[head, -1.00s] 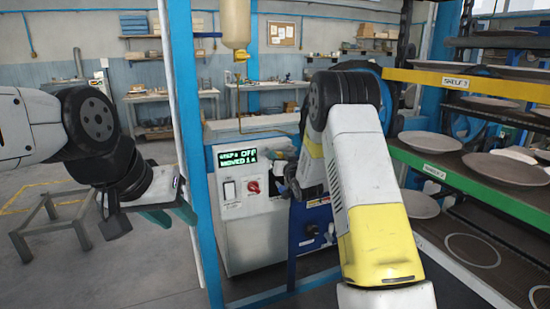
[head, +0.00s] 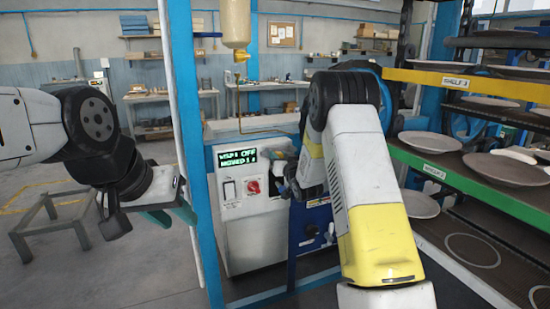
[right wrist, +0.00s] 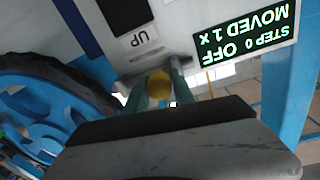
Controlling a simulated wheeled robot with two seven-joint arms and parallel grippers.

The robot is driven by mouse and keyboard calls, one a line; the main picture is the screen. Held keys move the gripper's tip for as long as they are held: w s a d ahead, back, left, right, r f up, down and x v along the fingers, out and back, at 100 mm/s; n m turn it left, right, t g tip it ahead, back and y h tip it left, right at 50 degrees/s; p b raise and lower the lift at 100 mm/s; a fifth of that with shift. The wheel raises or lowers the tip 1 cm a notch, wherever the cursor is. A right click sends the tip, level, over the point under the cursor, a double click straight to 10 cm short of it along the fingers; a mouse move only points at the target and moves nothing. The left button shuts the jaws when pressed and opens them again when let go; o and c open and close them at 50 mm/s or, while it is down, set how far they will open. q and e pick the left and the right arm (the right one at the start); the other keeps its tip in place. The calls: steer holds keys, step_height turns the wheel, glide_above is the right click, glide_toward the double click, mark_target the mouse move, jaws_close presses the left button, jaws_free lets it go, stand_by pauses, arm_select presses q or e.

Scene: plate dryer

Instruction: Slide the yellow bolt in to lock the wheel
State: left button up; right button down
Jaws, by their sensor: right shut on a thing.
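The yellow bolt's round knob (right wrist: 158,84) shows in the right wrist view, below the panel with the UP label. My right gripper (right wrist: 160,92) has its two green fingers closed on either side of the knob. In the head view my right forearm hides the bolt and most of that gripper. The blue wheel (right wrist: 35,88) with a black rim stands at the left of the right wrist view, apart from the fingers. My left gripper (head: 168,214) hangs at the left of the head view, its teal fingers apart and empty.
A white control cabinet (head: 250,235) with a green display (head: 237,158) and a red knob (head: 253,187) stands beside a blue post (head: 195,130). The plate rack (head: 470,180) is close on the right. A low grey stand (head: 45,228) is at the left.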

steer(key=shift+d, duration=0.1)
steer(key=shift+w+d, duration=0.2)
steer(key=shift+d, duration=0.5)
steer(key=shift+w+d, duration=0.25)
steer(key=shift+d, duration=0.45)
steer(key=shift+w+d, duration=0.2)
steer(key=shift+d, duration=0.5)
steer(key=c, duration=1.1)
jaws_free()
steer(key=shift+d, duration=0.1)
steer(key=shift+s, duration=0.15)
glide_toward(287, 151)
steer(key=shift+v, duration=0.9)
